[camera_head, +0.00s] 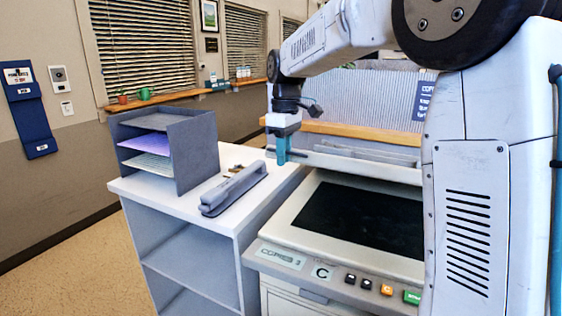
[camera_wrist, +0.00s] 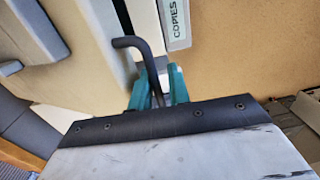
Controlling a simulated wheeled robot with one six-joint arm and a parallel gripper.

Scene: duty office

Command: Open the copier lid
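The copier (camera_head: 285,225) stands at lower centre in the head view, with its dark glass (camera_head: 358,215) uncovered. A pale slab (camera_head: 345,165) runs along its rear edge; it looks like the lid seen nearly edge-on, and I cannot tell its exact angle. My gripper (camera_head: 282,158) points down at the slab's left end, touching or close to it. In the wrist view its teal fingers (camera_wrist: 158,85) stand apart. A dark bent rod (camera_wrist: 137,45) shows between them; I cannot tell what it belongs to. The copier's label (camera_wrist: 176,20) is at the top there.
A white-topped cabinet (camera_head: 258,155) is left of the copier. It bears a grey letter tray (camera_head: 195,150) and a long grey stapler-like object (camera_head: 235,188). A wooden sill (camera_head: 350,133) runs behind the copier. Tan floor (camera_head: 85,260) is clear at lower left.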

